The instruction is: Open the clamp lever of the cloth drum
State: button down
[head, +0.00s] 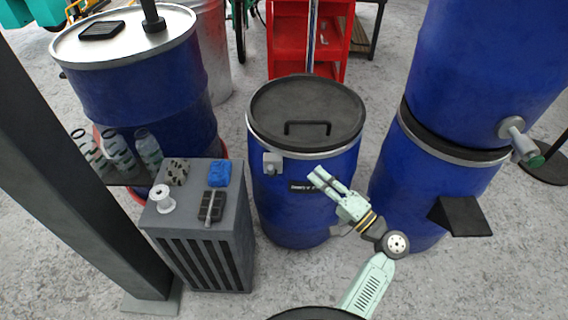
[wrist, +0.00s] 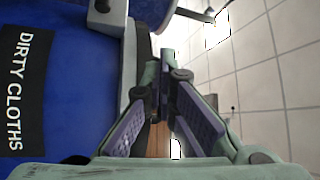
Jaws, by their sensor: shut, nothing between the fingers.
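The cloth drum (head: 290,205) is the blue drum in the middle, with a black lid (head: 300,105) and a light metal clamp ring around its rim. A small grey clamp lever (head: 272,163) sits on the ring at the drum's front left. In the wrist view the drum wall (wrist: 65,70) with its "DIRTY CLOTHS" label (wrist: 25,90) fills the left, turned sideways. The lever fitting (wrist: 103,12) is partly cut off at the top. My gripper (head: 316,176) is shut and empty, in front of the drum's right side, right of the lever. It also shows in the wrist view (wrist: 164,75).
A grey cabinet (head: 200,245) holding a spool, a blue cloth and small parts stands left of the drum. Stacked blue drums (head: 430,180) with a tap stand at right. Another blue drum (head: 140,80) is at back left, a red cart (head: 285,40) behind.

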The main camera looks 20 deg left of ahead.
aim_at(271, 171)
jog(key=p+x, duration=0.3)
jog(key=x, duration=0.7)
jog(key=shift+r, duration=0.15)
jog(key=shift+s+a+f+p, duration=0.1)
jog(key=shift+s+f+p, duration=0.15)
jog(key=shift+s, duration=0.35)
jog(key=shift+s+a+f+p, duration=0.15)
jog(key=shift+s+f, duration=0.1)
jog(key=shift+s, duration=0.35)
jog(key=shift+s+a+f+p, duration=0.15)
jog(key=shift+s+f, duration=0.15)
jog(key=shift+s, duration=0.35)
